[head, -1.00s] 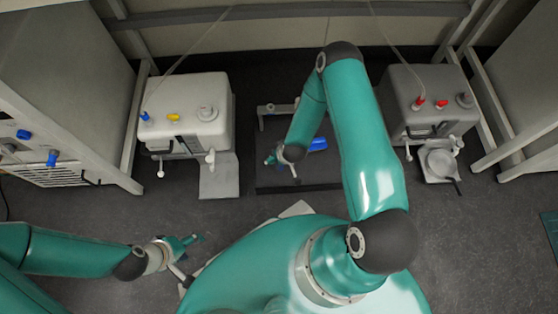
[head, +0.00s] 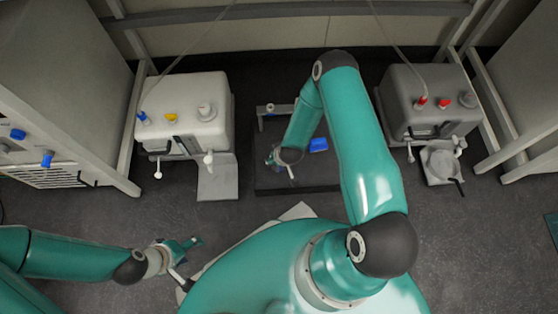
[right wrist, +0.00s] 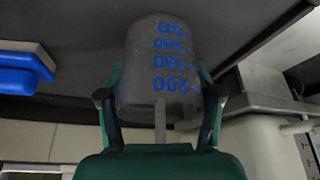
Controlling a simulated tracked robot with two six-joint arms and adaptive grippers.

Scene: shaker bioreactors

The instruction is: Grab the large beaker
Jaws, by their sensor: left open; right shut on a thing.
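The large beaker (right wrist: 155,60) is a grey translucent cylinder with blue volume marks, which read upside down in the right wrist view. My right gripper (right wrist: 160,95) is shut on it, with one finger against each side. In the head view my right gripper (head: 275,158) is over the dark platform at the centre, and the arm hides most of the beaker there. My left gripper (head: 192,243) is open and empty at the lower left, well away from the beaker.
A blue object (head: 318,145) lies on the dark platform (head: 300,178), right of my right gripper. A white device (head: 185,105) stands to the left and a grey device (head: 430,105) to the right. Tall cabinets bound both sides. The floor at lower left is mostly clear.

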